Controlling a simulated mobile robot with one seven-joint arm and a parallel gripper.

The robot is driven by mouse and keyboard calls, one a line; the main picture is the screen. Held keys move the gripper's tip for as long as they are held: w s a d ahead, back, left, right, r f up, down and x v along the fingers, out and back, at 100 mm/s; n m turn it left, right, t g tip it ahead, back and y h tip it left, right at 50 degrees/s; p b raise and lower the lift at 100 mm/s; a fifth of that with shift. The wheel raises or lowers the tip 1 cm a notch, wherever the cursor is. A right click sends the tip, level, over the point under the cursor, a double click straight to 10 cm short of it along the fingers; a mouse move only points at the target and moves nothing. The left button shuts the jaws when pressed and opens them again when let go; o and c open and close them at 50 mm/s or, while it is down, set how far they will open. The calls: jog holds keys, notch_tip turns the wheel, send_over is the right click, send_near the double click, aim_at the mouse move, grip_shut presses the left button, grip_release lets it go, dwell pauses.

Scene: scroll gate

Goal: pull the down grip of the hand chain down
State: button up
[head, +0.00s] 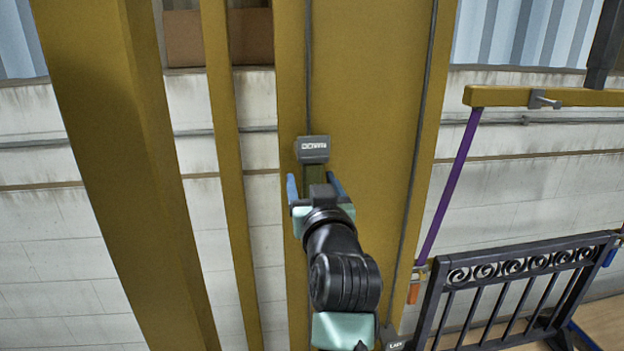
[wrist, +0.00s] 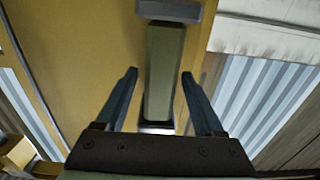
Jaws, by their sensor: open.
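The down grip (head: 314,180) of the hand chain is a dark green bar under a grey block labelled DOWN (head: 313,149), on the wide yellow post. The chain (head: 308,70) runs up from the block. In the wrist view the grip (wrist: 160,75) stands between the two blue fingers, with a gap on each side. The grey block (wrist: 169,11) is at the top of that view. My gripper (head: 314,182) is open around the grip; it also shows in the wrist view (wrist: 160,90). My gripper hides the lower end of the grip in the head view.
A second chain (head: 424,120) runs down the post's right side to a grey block labelled LIFT (head: 394,340). A black scroll gate (head: 520,285) stands at the lower right. A purple strap (head: 450,185) hangs from a yellow beam (head: 560,97). A yellow column (head: 125,150) is at left.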

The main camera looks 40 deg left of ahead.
grip_shut()
dwell(0.3)
dwell(1.1)
